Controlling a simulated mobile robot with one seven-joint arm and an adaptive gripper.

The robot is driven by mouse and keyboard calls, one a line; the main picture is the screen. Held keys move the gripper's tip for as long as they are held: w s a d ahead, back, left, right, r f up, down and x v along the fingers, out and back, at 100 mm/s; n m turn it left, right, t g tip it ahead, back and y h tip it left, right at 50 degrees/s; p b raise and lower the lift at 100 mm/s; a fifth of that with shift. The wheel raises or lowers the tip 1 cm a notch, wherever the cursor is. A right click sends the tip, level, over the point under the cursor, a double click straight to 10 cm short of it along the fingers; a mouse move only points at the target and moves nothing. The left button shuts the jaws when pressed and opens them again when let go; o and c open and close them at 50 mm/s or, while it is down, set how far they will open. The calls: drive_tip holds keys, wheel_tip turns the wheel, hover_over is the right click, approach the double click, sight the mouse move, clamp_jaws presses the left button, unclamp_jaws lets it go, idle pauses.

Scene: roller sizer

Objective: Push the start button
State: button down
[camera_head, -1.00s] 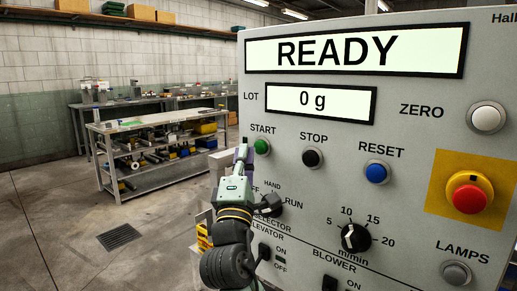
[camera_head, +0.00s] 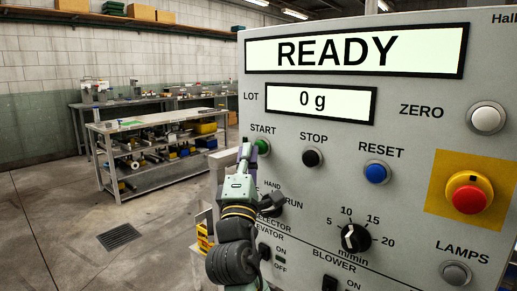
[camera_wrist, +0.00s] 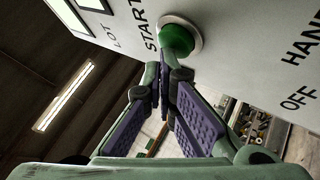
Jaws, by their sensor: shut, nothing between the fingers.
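The green start button (camera_head: 263,146) sits on the grey control panel (camera_head: 400,105) under the label START. The display reads READY. My gripper (camera_head: 247,148) is shut and empty in front of the panel, with its fingertips just left of the button and partly covering it in the head view. In the wrist view the green button (camera_wrist: 177,40) is right beyond the closed fingertips (camera_wrist: 163,68). I cannot tell whether the tips touch it.
To the right are the black stop button (camera_head: 312,157), the blue reset button (camera_head: 376,172) and the red emergency button (camera_head: 469,197).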

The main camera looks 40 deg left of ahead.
drive_tip(key=shift+w, duration=0.4)
drive_tip(key=shift+s, duration=0.15)
idle(0.4)
drive_tip(key=shift+s, duration=0.8)
drive_tip(key=shift+s, duration=0.1)
drive_tip(key=s, duration=0.4)
drive_tip(key=shift+s+a, duration=0.2)
drive_tip(key=shift+s, duration=0.2)
idle(0.4)
